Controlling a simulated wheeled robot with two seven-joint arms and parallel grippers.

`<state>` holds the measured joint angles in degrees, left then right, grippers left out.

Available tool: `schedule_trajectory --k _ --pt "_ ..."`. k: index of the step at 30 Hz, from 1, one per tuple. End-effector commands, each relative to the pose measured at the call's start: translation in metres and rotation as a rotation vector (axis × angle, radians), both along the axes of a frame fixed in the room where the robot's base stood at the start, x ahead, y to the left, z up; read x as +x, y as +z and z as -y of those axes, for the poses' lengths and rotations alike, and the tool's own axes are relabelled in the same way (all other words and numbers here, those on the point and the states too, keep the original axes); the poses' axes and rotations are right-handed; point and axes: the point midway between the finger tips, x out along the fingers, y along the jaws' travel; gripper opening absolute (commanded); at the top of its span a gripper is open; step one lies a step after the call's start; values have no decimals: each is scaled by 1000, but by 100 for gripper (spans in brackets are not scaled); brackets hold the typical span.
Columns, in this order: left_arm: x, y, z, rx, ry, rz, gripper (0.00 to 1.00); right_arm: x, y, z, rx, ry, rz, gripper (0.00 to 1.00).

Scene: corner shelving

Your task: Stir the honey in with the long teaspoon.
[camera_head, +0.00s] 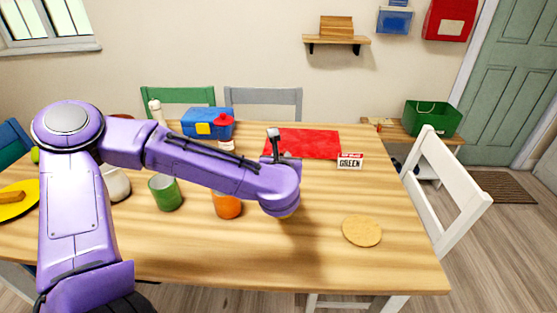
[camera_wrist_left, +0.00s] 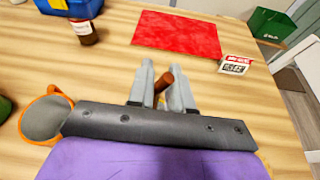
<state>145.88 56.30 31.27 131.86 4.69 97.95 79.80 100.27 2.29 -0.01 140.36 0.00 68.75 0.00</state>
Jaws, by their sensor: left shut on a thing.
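My left gripper (camera_wrist_left: 165,88) is shut on a reddish-brown rod (camera_wrist_left: 164,80) above the table. Only a short end of the rod shows between the fingers, so I cannot tell whether it is the long teaspoon. In the head view the left gripper (camera_head: 277,150) is over the table near the red mat's left end. An orange mug (camera_head: 227,207) stands under my forearm, partly hidden by it; it shows at the left of the wrist view (camera_wrist_left: 46,119). A green mug (camera_head: 165,193) stands left of it. I cannot make out any honey. My right gripper is out of view.
Behind the gripper lie a red mat (camera_head: 318,145) and a tea box (camera_head: 350,161). A round coaster (camera_head: 361,231) lies at front right. The table's front middle is clear.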

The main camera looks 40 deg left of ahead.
Motion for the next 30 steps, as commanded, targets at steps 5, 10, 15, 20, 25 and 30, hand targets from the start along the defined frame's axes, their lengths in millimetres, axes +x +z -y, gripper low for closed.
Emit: schedule_trajectory --k 5,10,15,20,25,30 --pt "0 1 0 0 1 0 0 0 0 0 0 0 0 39" --pt "0 7 0 -1 -1 2 0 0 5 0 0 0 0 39" --pt "0 24 0 0 -1 1 0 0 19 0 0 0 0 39" --pt "0 39 -1 -1 -1 2 0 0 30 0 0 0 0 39" --pt "0 55 -1 -1 -1 2 0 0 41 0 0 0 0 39" --pt "-1 72 -1 -1 0 2 0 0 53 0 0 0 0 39"
